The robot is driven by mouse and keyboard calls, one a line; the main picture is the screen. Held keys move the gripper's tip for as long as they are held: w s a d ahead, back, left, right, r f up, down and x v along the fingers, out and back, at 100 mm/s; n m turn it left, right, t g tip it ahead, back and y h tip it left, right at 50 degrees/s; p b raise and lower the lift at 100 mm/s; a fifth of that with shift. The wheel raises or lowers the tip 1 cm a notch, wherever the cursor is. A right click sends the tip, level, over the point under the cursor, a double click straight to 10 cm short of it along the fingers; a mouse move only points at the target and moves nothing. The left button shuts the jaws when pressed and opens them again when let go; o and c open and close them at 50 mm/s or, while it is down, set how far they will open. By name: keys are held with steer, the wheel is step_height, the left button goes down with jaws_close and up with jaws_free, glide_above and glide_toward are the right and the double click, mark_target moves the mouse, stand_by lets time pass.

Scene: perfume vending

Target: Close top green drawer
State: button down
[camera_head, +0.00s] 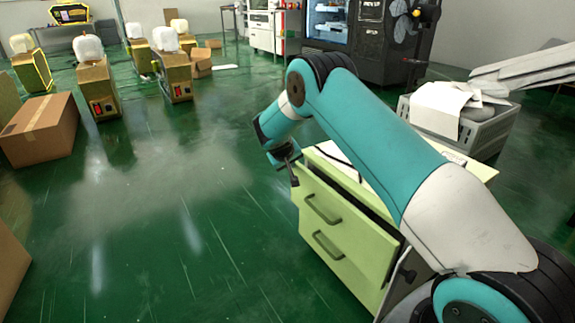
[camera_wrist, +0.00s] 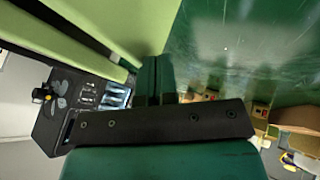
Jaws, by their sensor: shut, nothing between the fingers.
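The pale green drawer cabinet shows at the centre right of the head view. Its top green drawer (camera_head: 318,190) stands a little open, with a dark gap behind the upper edge of its front. A dark handle (camera_head: 322,210) is on that front. My gripper (camera_head: 290,172) is shut and empty by the far upper corner of the drawer front; whether it touches is unclear. In the wrist view my gripper's closed fingers (camera_wrist: 155,78) are beside a pale green panel (camera_wrist: 125,22). My arm hides part of the cabinet top.
The lower drawer (camera_head: 340,255) is below. A grey crate (camera_head: 470,125) holding white items stands behind the cabinet. A black vending machine (camera_head: 360,35) is at the back. Cardboard boxes (camera_head: 42,130) and several boxy machines (camera_head: 97,88) stand at left. The green floor between is clear.

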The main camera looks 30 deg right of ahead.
steer(key=d+p, duration=0.1)
steer(key=d, duration=0.1)
steer(key=shift+d+r, duration=0.1)
steer(key=shift+d, duration=0.2)
steer(key=shift+a, duration=0.1)
